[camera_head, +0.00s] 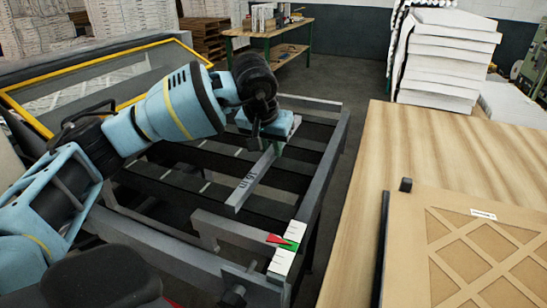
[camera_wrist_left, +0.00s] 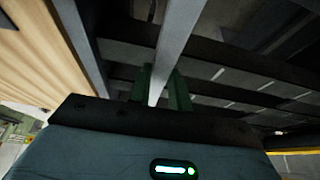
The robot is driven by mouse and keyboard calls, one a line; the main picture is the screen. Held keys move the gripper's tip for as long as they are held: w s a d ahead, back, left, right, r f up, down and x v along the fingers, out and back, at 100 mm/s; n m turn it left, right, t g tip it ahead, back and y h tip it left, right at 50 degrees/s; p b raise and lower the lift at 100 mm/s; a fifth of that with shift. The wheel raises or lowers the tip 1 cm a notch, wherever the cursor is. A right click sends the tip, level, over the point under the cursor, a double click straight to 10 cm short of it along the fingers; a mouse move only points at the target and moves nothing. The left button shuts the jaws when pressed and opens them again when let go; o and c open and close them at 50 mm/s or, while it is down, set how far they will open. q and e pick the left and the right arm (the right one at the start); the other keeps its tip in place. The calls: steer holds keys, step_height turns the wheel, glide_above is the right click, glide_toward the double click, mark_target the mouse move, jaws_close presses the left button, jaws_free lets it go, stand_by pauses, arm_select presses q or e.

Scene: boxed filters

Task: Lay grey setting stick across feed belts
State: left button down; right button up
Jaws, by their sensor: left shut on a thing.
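The grey setting stick (camera_head: 252,179) is a straight bar with dark markings on its side. My left gripper (camera_head: 277,146) is shut on it near its far end, and its near end points toward the front of the frame. In the left wrist view the stick (camera_wrist_left: 178,42) runs away from between the green fingers of the gripper (camera_wrist_left: 163,90). The dark feed belts (camera_head: 170,180) run across the grey frame below the stick. I cannot tell whether the stick touches them. My right gripper is not in view.
A white scale with a red and green pointer (camera_head: 285,243) sits at the frame's near right corner. A wooden table (camera_head: 375,170) stands to the right, with a boxed filter (camera_head: 470,245) on it. White stacked filters (camera_head: 445,50) and a workbench (camera_head: 275,30) are behind.

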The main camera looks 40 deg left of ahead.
mark_target(273, 153)
arm_select(q)
steer(key=shift+w+d, duration=0.25)
steer(key=shift+d, duration=0.15)
steer(key=shift+a+f, duration=0.15)
steer(key=shift+f, duration=1.6)
steer(key=shift+f, duration=0.35)
steer(key=c, duration=1.3)
jaws_free()
steer(key=shift+r, duration=0.25)
steer(key=v, duration=1.2)
steer(key=shift+s+p, duration=0.15)
steer(key=shift+p, duration=0.25)
